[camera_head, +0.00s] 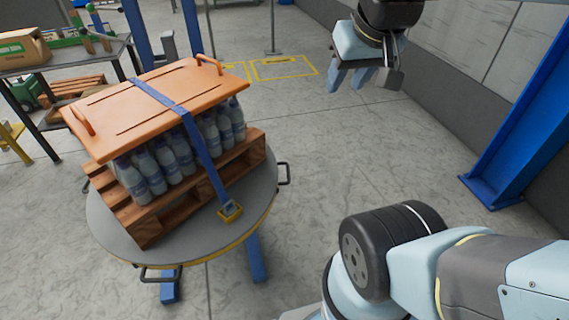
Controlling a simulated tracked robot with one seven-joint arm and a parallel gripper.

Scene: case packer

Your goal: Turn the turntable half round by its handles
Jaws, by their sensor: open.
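The round grey turntable (190,245) stands on blue legs at the left of the view. One black handle (284,174) sticks out from its right rim, and another handle (161,273) sticks out from its front rim. Any handles on the far side are hidden by the load. A wooden pallet (190,199) lies on the turntable with several bottles (170,160) under an orange lid (150,100). A blue strap (208,155) with a yellow buckle (230,212) runs over the load. My gripper (348,88) is open and empty, up and right of the turntable, touching nothing.
A blue post (530,120) stands at the right by the grey wall. A workbench (60,55) with a cardboard box (22,48) is at the back left. Yellow floor markings (285,68) lie behind. The floor right of the turntable is clear.

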